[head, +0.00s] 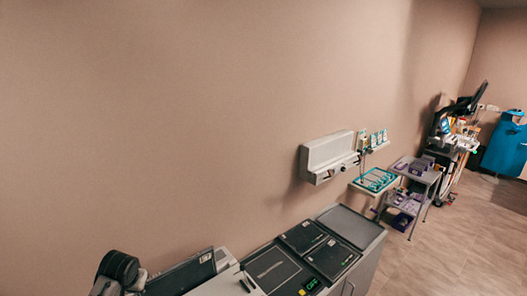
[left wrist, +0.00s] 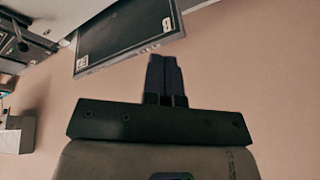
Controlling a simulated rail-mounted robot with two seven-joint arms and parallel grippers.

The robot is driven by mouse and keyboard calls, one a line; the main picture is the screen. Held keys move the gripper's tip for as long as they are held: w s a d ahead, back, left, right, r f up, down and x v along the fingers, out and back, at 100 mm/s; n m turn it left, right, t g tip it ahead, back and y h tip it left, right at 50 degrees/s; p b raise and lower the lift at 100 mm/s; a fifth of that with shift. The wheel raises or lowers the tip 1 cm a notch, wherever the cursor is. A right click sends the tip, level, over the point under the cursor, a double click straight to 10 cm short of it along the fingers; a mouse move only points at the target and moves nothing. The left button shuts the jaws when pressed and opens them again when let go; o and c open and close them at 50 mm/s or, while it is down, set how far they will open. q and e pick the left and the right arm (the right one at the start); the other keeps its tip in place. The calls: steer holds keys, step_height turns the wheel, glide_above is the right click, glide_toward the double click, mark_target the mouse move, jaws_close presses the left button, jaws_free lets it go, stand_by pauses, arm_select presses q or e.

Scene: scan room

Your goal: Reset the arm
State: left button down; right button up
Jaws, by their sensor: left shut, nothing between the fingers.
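My left gripper (left wrist: 164,62) shows in the left wrist view with its two dark fingers together. It is shut and holds nothing. In the head view a dark rounded part at the lower left edge looks like part of my arm, and no gripper fingers can be made out there. My right gripper is in neither view.
A counter with dark panels (head: 275,268) runs along the wall. Beyond it are a white wall unit (head: 328,156), a teal tray (head: 375,180), a grey cart (head: 425,177) and a blue cabinet (head: 505,146). The floor at right (head: 450,255) is clear.

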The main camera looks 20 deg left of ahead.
arm_select(q)
steer(key=w+d+r+m+t+y, duration=0.1)
steer(key=w+d+r+m+t, duration=0.15)
steer(key=d+r, duration=0.35)
steer(key=s+d+m+t+h+p, duration=0.15)
steer(key=s+d, duration=0.25)
steer(key=d, duration=0.4)
steer(key=s+d+m+t+p, duration=0.1)
steer(key=s+d+m, duration=0.1)
steer(key=s+d, duration=0.45)
steer(key=s+d+f+g+h+p, duration=0.1)
steer(key=s+d+f, duration=0.2)
steer(key=s, duration=0.4)
steer(key=s+d+f+g+h, duration=0.1)
steer(key=s+d+f+g, duration=0.1)
steer(key=s+d, duration=0.4)
steer(key=s+d+f+g+h+p, duration=0.1)
steer(key=s+d+f, duration=0.3)
steer(key=s, duration=0.5)
steer(key=shift+d+f+p, duration=0.2)
steer(key=shift+d+p, duration=0.05)
steer(key=shift+p, duration=0.05)
